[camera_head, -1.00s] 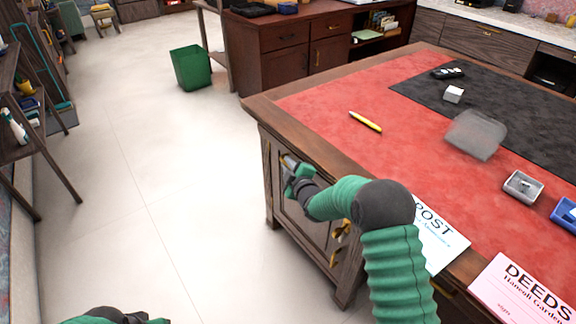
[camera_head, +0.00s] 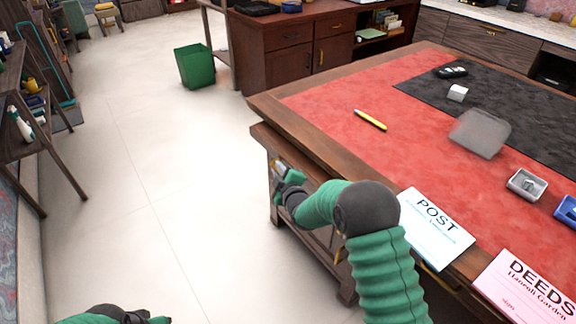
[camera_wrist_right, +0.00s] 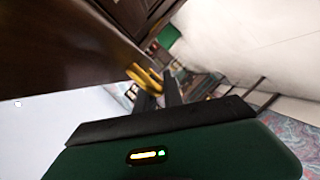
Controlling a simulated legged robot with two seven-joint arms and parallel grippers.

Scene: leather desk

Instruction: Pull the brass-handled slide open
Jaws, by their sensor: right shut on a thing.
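The slide (camera_head: 268,136) is a brown wooden board standing out from under the desk top on its left side. Its brass handle (camera_wrist_right: 146,76) shows in the right wrist view between the dark fingers. My right gripper (camera_head: 279,168) is shut on this handle; the right wrist view also shows its fingers (camera_wrist_right: 159,90). In the head view, the gripper and forearm hide the handle and part of the board's front. My left gripper (camera_head: 140,318) is low at the bottom left edge, mostly cut off and far from the desk.
The desk's red leather top (camera_head: 330,100) carries a yellow pen (camera_head: 370,120), a POST sheet (camera_head: 436,228), a pink DEEDS sheet (camera_head: 525,285) and small trays. A green bin (camera_head: 195,66) stands on the floor behind. A shelf (camera_head: 30,130) is at far left. The floor between is clear.

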